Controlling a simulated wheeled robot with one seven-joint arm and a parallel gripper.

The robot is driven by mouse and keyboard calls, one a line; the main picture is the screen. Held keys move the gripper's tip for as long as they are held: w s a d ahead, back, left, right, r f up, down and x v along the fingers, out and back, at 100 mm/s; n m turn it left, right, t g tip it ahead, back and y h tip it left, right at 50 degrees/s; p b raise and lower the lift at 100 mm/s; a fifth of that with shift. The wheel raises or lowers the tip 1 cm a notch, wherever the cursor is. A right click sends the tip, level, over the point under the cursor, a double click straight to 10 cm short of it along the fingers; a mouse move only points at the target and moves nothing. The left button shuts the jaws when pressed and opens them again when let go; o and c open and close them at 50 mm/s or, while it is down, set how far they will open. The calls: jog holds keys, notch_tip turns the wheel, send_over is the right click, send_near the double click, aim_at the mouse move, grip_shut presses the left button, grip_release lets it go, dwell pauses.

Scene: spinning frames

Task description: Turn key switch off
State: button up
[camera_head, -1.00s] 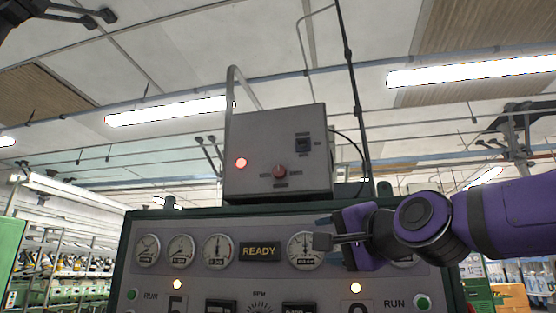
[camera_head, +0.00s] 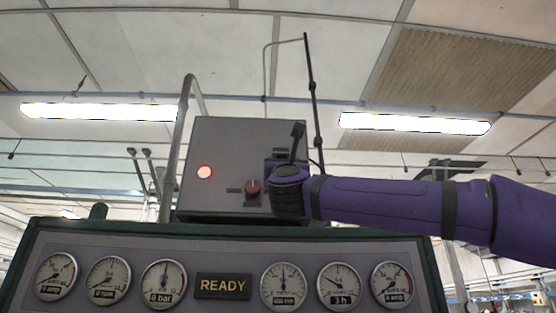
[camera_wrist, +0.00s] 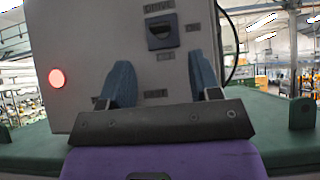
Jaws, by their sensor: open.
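The grey control box (camera_head: 225,150) stands on top of the green-framed panel. In the wrist view, the key switch (camera_wrist: 162,32) is a dark square on the upper part of the box face, under a label reading DRIVE, with small labels to its right and below. My gripper (camera_wrist: 161,66) is open and empty. Its two blue fingers stand apart below the switch, one to each side. In the head view my gripper (camera_head: 288,150) is at the right side of the box face and hides the switch. I cannot tell whether the fingers touch the box.
A red knob (camera_head: 253,187) is on the box, close to the left of my gripper. A lit red lamp (camera_head: 204,172) is at its left. Below are several gauges and a READY sign (camera_head: 223,286). A black cable (camera_wrist: 238,45) runs along the box's right side.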

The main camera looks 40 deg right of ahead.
aim_at(282, 157)
jog(key=x, duration=0.8)
jog(key=shift+c, duration=0.4)
jog(key=c, duration=0.8)
jog(key=shift+c, duration=0.2)
